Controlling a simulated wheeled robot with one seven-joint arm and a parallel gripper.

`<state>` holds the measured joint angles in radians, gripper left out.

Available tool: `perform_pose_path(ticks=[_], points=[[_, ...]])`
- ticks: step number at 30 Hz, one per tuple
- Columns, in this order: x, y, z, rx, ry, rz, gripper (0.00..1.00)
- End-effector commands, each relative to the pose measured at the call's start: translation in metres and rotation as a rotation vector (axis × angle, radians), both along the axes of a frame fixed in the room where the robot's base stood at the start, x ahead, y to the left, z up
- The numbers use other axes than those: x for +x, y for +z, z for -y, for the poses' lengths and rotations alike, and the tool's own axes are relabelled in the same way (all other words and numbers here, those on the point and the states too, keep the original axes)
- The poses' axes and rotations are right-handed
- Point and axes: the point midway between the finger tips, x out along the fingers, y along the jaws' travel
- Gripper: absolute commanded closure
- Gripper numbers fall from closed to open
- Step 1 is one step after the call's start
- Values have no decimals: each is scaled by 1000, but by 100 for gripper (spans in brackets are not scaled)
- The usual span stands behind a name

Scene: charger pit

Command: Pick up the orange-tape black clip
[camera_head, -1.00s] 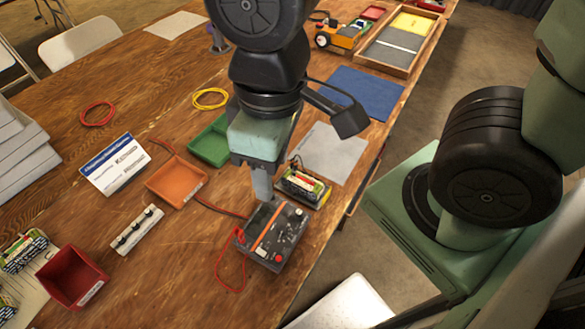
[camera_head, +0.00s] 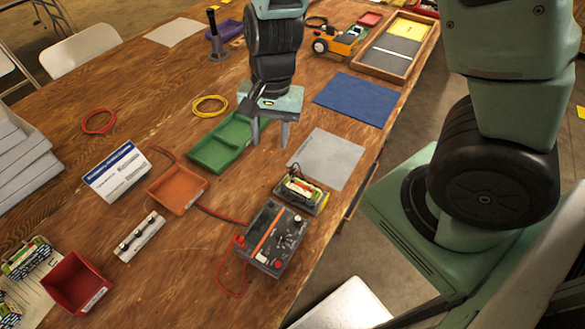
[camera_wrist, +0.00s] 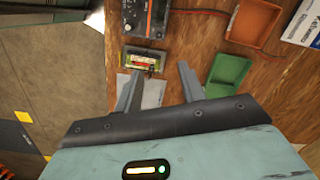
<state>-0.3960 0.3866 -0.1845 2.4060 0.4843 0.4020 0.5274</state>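I cannot clearly make out a black clip with orange tape in either view. A black charger box (camera_head: 285,246) with an orange stripe stands near the table's right edge, with a red clip (camera_head: 240,243) and red lead at its left side; the box also shows at the top of the wrist view (camera_wrist: 135,18). My gripper (camera_head: 269,143) is behind the box, between the green tray and the grey mat. In the wrist view its fingers (camera_wrist: 158,72) are spread apart, with nothing between them.
A battery pack (camera_head: 301,191) with dark leads sits just behind the box. A green tray (camera_head: 212,153), orange tray (camera_head: 178,190), grey mat (camera_head: 330,158) and blue mat (camera_head: 358,96) lie around. A dark upright post (camera_head: 214,40) stands at the back.

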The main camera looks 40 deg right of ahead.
Motion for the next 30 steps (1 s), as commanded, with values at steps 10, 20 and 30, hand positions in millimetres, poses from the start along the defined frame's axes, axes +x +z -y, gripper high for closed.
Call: perform_pose_path(ticks=[10,20,30], points=[[31,-41,70,-117,-426,6,60],[29,-107,70,-117,-425,1,60],[30,-152,69,-114,-421,5,60]])
